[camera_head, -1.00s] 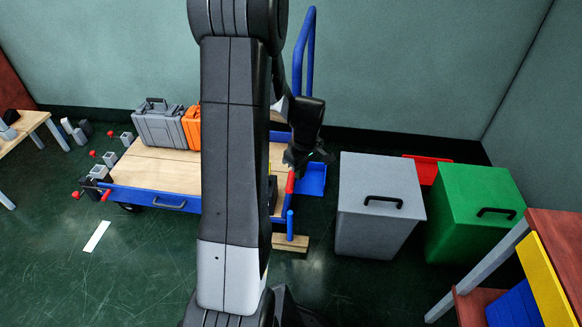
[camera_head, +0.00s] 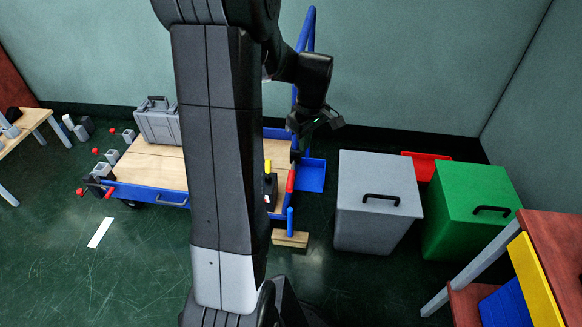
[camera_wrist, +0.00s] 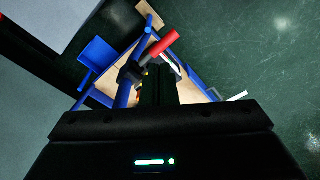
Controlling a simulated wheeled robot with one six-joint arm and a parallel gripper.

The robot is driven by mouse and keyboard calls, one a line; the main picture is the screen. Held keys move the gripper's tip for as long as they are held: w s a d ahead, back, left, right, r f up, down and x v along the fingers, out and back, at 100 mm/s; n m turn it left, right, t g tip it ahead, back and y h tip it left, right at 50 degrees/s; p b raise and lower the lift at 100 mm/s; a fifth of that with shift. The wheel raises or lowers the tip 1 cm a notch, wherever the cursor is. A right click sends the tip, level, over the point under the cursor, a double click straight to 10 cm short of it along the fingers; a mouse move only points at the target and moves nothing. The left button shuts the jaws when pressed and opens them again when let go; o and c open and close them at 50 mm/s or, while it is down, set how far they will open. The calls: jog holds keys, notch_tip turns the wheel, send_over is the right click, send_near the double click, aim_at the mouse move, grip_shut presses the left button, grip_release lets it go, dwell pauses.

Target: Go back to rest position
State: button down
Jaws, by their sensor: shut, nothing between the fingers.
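My gripper (camera_head: 318,122) is at the end of my raised arm, in the head view just right of the cart's blue handle rail. It is shut and holds nothing. In the wrist view my gripper (camera_wrist: 158,85) points down over the cart's end, with a red grip (camera_wrist: 160,46) showing beyond the fingers. The wooden-topped cart (camera_head: 150,165) with blue edges stands below and to the left; my arm hides its middle.
A grey case (camera_head: 158,124) sits on the cart, with a black-and-yellow item (camera_head: 269,185) at its right end. A grey bin (camera_head: 378,190) and a green bin (camera_head: 472,205) stand to the right. A shelf unit (camera_head: 550,250) is at the right edge. Open floor lies at the lower left.

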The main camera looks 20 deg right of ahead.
jog(key=b, duration=0.1)
send_over(293, 178)
notch_tip(293, 178, down, 11)
jog(key=shift+a+f, duration=0.1)
jog(key=shift+r, duration=0.3)
jog(key=shift+f, duration=0.1)
dwell(0.4)
